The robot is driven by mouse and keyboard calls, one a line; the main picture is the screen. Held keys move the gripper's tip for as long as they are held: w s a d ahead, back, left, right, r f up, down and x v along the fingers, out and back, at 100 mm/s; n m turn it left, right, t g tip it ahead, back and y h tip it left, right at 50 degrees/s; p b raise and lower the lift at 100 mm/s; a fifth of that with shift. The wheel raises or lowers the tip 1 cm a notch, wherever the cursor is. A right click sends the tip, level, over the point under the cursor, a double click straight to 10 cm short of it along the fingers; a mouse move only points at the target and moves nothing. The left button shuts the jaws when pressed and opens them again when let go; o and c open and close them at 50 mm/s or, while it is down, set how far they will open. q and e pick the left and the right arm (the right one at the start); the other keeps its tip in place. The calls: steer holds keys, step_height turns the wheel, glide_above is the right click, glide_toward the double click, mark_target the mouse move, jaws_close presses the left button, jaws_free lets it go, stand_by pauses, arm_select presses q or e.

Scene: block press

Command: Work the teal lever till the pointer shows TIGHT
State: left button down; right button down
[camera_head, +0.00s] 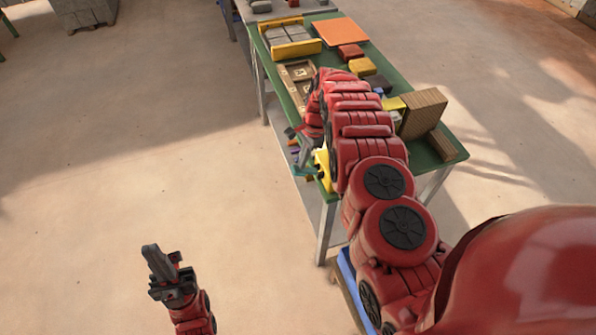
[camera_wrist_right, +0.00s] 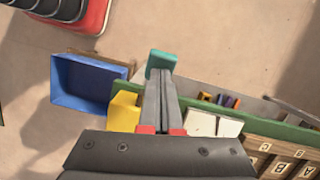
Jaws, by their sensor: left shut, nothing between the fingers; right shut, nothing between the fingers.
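The teal lever (camera_head: 305,171) sticks out past the left edge of the green table, beside a yellow body (camera_head: 322,162). In the right wrist view the lever's teal end (camera_wrist_right: 161,61) shows just beyond my fingertips. My right gripper (camera_wrist_right: 158,82) is shut and empty, its tips at or very near the teal end; I cannot tell whether they touch. It also shows in the head view (camera_head: 304,158), partly behind my arm. My left gripper (camera_head: 154,252) is shut and empty over open floor, far from the table. The pointer and its TIGHT mark cannot be made out.
The green table (camera_head: 445,155) carries a brown block stack (camera_head: 424,112), an orange plate (camera_head: 341,31) and a lettered wooden tray (camera_wrist_right: 285,155). A blue bin (camera_wrist_right: 88,84) stands beyond the yellow part in the wrist view.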

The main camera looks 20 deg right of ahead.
steer(key=shift+a+f, duration=0.1)
steer(key=shift+f, duration=0.25)
